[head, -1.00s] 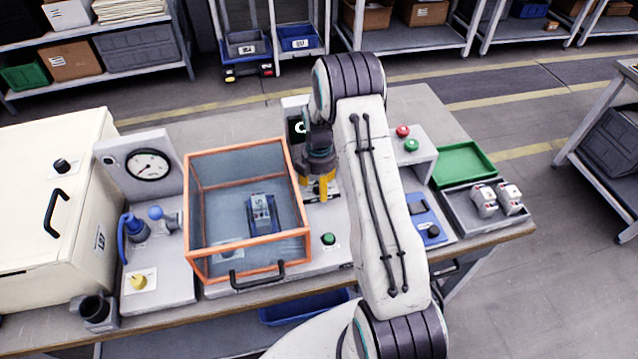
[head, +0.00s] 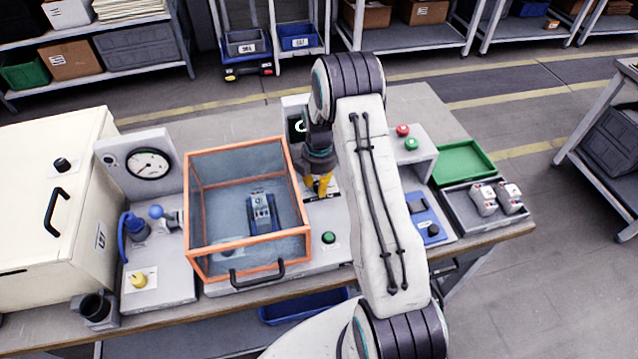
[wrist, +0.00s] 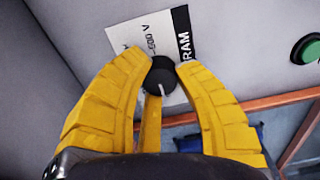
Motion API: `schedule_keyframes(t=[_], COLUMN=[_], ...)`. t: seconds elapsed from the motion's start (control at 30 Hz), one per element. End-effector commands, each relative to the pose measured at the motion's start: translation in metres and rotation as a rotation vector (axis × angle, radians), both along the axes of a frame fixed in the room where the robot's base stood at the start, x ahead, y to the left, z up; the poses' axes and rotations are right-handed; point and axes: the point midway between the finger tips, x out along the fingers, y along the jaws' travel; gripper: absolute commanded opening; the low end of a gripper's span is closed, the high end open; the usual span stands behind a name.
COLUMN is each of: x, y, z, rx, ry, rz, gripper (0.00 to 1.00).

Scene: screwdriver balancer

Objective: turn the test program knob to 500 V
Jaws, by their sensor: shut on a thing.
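The test program knob (wrist: 157,80) is a round black knob on a grey panel, with a white mark at its lower edge in the wrist view. Its white label (wrist: 140,40) shows part of a line ending in "00 V" and a dark band with the letters "RAM"; the rest is covered. My gripper (wrist: 163,66) has its yellow fingers closed around the knob. In the head view my gripper (head: 319,186) points down just right of the orange-framed clear box, and the knob is hidden there.
The orange-framed box (head: 190,215) with a black handle stands close left of my gripper and holds a blue and grey device (head: 262,212). A green button (head: 328,238) is in front. A grey housing with red and green buttons (head: 411,144) stands to the right.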

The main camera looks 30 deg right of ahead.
Motion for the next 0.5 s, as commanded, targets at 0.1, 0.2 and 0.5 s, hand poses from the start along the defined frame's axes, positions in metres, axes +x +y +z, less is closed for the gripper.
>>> schedule_keyframes(t=[0.1,0.2,0.5], x=[-0.0002,-0.0003,-0.0007], y=[0.0,0.0001,0.0001], z=[-0.0005,-0.0008,-0.004], rx=[0.0,0.0,0.0], ry=[0.001,0.001,0.002], rz=[0.0,-0.002,-0.098], gripper=[0.0,0.0,0.0])
